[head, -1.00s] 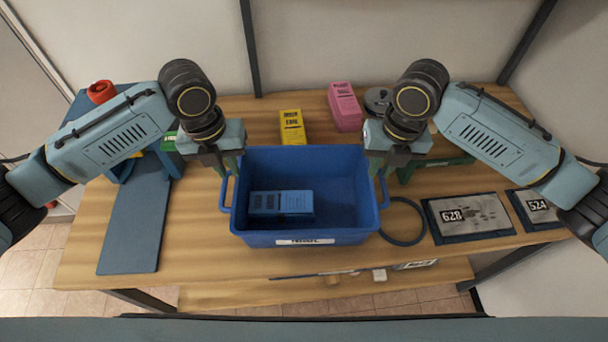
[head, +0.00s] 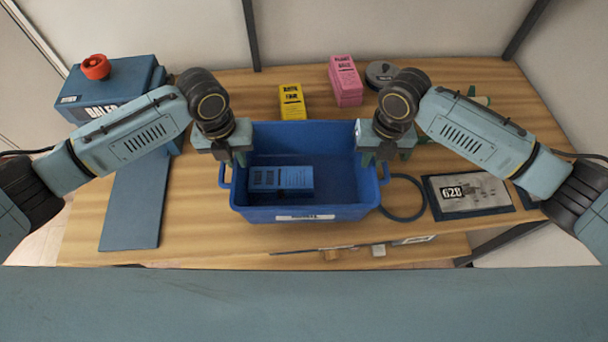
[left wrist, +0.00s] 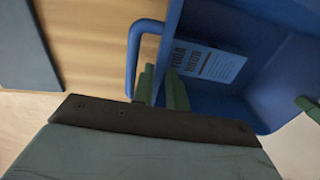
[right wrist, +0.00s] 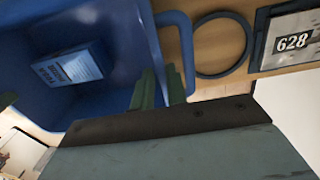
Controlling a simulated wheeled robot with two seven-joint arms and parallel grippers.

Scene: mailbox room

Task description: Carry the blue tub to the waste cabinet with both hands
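The blue tub (head: 345,213) stands upright on the wooden table in the head view, with a blue labelled packet (head: 281,180) lying inside. My left gripper (head: 236,158) is at the tub's left wall. In the left wrist view, its green fingers (left wrist: 160,90) sit close together on either side of the wall, one within the handle loop (left wrist: 132,60). My right gripper (head: 376,158) is at the right wall. In the right wrist view, its fingers (right wrist: 158,88) similarly straddle the wall beside the right handle (right wrist: 186,50). Both look closed on the walls. The waste cabinet cannot be identified.
A yellow box (head: 292,102) and a pink box (head: 346,82) stand behind the tub. A blue box with a red knob (head: 96,66) is at back left, near a dark blue mat (head: 133,205). A black ring (head: 405,215) and a 628 plate (head: 470,193) lie right.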

